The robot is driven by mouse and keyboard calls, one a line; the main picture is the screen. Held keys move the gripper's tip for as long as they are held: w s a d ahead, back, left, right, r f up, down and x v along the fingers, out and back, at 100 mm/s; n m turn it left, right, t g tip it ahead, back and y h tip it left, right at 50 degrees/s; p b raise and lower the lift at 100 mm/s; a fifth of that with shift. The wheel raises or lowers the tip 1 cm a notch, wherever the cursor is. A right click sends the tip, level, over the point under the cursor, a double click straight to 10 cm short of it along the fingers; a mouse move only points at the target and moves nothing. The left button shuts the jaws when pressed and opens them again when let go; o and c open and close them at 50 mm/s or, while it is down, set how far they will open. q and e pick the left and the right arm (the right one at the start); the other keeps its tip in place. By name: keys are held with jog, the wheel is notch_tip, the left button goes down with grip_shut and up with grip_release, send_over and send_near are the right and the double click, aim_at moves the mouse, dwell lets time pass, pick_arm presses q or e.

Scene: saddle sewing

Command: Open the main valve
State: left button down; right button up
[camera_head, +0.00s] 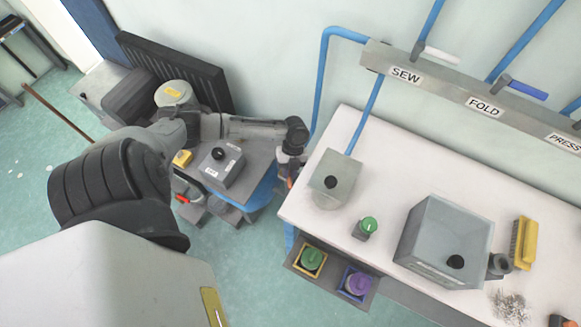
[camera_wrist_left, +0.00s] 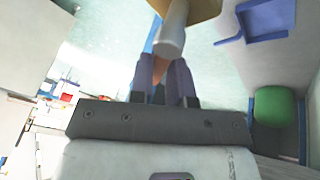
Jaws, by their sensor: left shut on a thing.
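My left gripper (camera_head: 289,172) points down beside the left end of the white worktable in the head view. In the left wrist view the purple fingers of my left gripper (camera_wrist_left: 166,72) are closed on a brown-orange handle (camera_wrist_left: 160,68). This handle joins a pale grey cylinder (camera_wrist_left: 172,32) that runs up to a tan part at the top edge. I cannot tell for sure whether this is the main valve; the fingers hide part of it. A blue pipe (camera_head: 322,85) comes down the wall close to the gripper. My right gripper is not in view.
A cart with a grey control box (camera_head: 220,166) stands left of the gripper. Green floor (camera_head: 235,250) lies open in front.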

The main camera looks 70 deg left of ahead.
pick_arm(q)
jog(key=c, duration=1.1)
grip_release()
jog(key=p+v, duration=0.1)
jog(key=v, duration=1.3)
jog(key=shift+f, duration=0.1)
